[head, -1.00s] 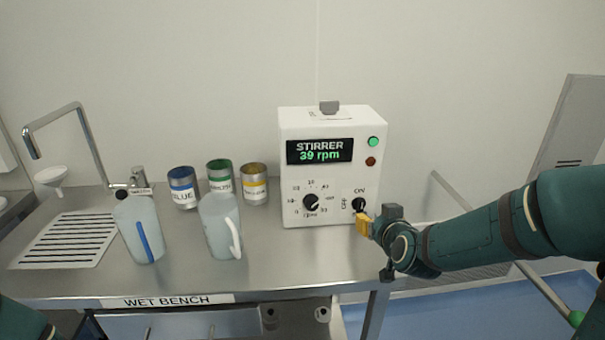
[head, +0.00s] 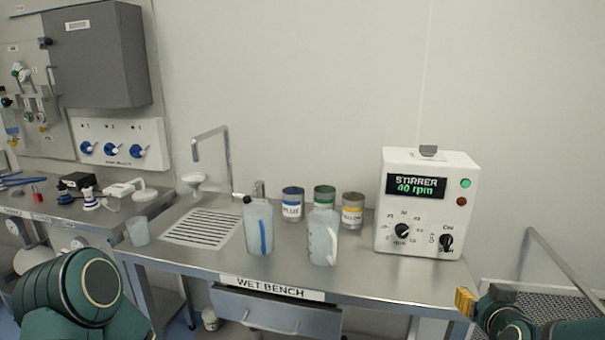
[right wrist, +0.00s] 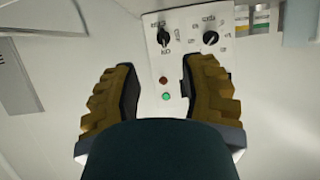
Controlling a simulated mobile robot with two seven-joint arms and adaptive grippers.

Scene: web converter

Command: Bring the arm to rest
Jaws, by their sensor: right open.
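My right gripper (head: 466,302) shows at the lower right of the head view, below and right of the stirrer box (head: 390,235) and apart from it. In the right wrist view its two padded fingers (right wrist: 157,75) stand open with nothing between them; the stirrer's panel (right wrist: 187,50) is seen beyond. The stirrer's display (head: 416,186) reads 40 rpm and its green lamp (head: 466,184) looks lit. Its on/off knob (head: 446,242) is clear of my fingers. My left arm (head: 75,295) shows at the lower left; its gripper is out of view.
The wet bench (head: 350,275) holds a bottle with a blue stripe (head: 258,228), a white jug (head: 323,238), blue, green and yellow cans (head: 353,208), a beaker (head: 138,231) and a tap (head: 227,160). A metal rail (head: 560,265) stands at the right.

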